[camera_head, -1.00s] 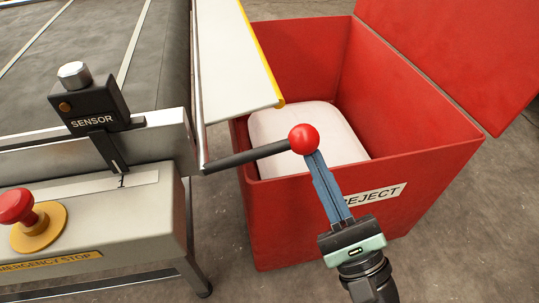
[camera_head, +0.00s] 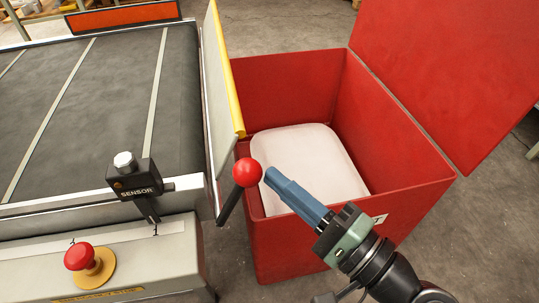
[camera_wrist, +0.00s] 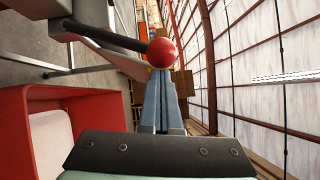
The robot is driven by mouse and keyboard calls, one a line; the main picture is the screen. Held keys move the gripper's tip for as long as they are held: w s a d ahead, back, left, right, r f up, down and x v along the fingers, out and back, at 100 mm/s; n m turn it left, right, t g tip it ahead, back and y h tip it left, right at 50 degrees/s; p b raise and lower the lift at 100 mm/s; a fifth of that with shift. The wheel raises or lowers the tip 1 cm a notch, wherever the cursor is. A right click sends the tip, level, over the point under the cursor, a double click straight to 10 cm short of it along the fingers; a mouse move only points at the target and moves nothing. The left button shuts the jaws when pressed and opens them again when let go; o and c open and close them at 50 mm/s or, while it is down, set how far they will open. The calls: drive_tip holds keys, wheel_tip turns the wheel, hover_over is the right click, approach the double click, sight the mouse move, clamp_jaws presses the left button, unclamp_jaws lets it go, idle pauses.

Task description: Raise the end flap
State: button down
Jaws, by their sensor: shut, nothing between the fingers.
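The end flap (camera_head: 217,85) is a pale panel with a yellow edge at the right end of the conveyor (camera_head: 75,110). It stands steeply raised beside the red bin. A dark lever (camera_head: 229,206) with a red ball knob (camera_head: 246,172) rises from the conveyor's front corner; the knob also shows in the wrist view (camera_wrist: 162,52). My gripper (camera_head: 270,176) is shut and empty, its blue fingertips close against the right side of the knob. Whether they touch it is hard to tell. In the wrist view the fingertips (camera_wrist: 160,72) meet the knob's lower edge.
The open red reject bin (camera_head: 300,243) holds a white pillow (camera_head: 310,160); its lid (camera_head: 450,70) stands up behind. My gripper is above the bin's front. A sensor (camera_head: 135,185) and a red emergency stop button (camera_head: 79,257) sit at the conveyor's front.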

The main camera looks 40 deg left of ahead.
sight(237, 180)
drive_tip(key=s+a+r+n+h+p, duration=0.1)
drive_tip(key=s+a+r+n+p, duration=0.1)
drive_tip(key=s+p, duration=0.1)
drive_tip(key=shift+a+r+n+g+h+p, duration=0.25)
drive_tip(key=shift+r+n+g+h+p, duration=0.05)
drive_tip(key=shift+r+n+p, duration=0.1)
drive_tip(key=shift+s+a+r+n+h+p, duration=0.2)
drive_tip(key=shift+s+a+n+h+p, duration=0.35)
drive_tip(key=shift+p, duration=0.1)
drive_tip(key=shift+s+a, duration=0.15)
drive_tip(key=shift+s, duration=0.05)
drive_tip(key=shift+s+a+n, duration=0.1)
drive_tip(key=shift+s+n, duration=0.05)
drive_tip(key=shift+n, duration=0.1)
drive_tip(key=shift+p, duration=0.35)
